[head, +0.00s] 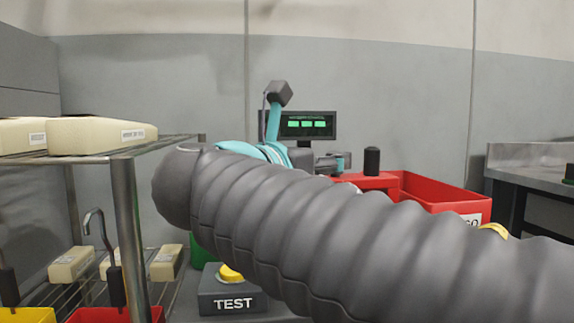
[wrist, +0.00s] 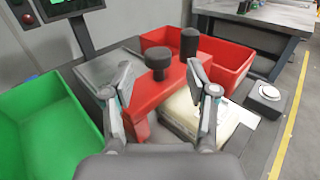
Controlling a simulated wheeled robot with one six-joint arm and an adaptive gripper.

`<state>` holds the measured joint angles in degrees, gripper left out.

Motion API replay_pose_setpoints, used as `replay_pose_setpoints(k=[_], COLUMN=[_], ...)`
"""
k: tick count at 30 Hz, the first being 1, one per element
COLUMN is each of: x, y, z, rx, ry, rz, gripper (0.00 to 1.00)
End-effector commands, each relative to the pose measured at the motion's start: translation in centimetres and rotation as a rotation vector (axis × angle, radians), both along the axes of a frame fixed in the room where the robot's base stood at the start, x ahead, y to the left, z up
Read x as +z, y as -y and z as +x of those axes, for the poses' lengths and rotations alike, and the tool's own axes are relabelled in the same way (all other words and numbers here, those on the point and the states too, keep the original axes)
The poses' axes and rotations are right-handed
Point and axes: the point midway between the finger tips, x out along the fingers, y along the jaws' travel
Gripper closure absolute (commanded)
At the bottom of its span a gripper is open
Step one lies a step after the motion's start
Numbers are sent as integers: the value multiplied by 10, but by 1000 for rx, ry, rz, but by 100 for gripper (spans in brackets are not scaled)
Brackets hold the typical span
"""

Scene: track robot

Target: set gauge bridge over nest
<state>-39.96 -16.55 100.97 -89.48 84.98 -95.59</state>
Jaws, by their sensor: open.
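The gauge bridge (wrist: 152,93), a red block with a black knob (wrist: 158,58) on top, lies between the fingers of my gripper (wrist: 160,80) in the wrist view. My gripper is open, one finger on each side of the bridge. I cannot tell whether either finger touches it. A cream piece (wrist: 184,113) sits beside and partly under the bridge, near the right finger. The nest is not clearly distinguishable.
A red bin (wrist: 228,62) stands behind and right, a green bin (wrist: 40,125) at left. The head view shows a TEST box (head: 232,303), a rack (head: 128,210) with cream parts at left, and a monitor (head: 308,125).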

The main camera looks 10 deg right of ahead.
Motion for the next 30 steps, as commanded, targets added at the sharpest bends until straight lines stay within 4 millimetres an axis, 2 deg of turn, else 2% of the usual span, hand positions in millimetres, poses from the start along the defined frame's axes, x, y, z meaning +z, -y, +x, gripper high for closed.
replay_pose_setpoints(k=[6,15,30], x=[0,0,0], y=[-24,-47,-51], z=[-23,-46,-52], rx=[5,2,-1], ry=[0,-1,-1], rz=[0,1,1], gripper=[42,42,42])
